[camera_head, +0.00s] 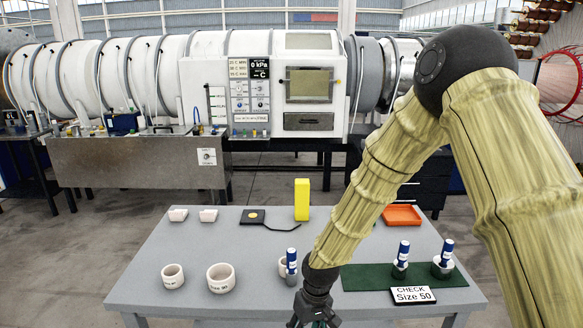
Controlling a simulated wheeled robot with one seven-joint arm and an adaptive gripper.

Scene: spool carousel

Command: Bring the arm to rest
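My arm, with tan bamboo-like links (375,180) and black joints, comes in from the right and bends down to the table. My gripper (313,322) is at the bottom edge of the view, in front of the table's near side. Its fingertips are cut off by the frame, so I cannot see whether it is open or shut, or whether it holds anything. A blue-and-white cylinder on a grey base (291,264) stands just left of my wrist.
The grey table (180,240) carries white cups (220,278), a yellow block (302,200), a black pad (252,217) and an orange tray (402,215). A green mat (372,279) holds two blue-and-white cylinders (402,255) behind a "CHECK Size 50" sign (413,295). The left-centre tabletop is clear.

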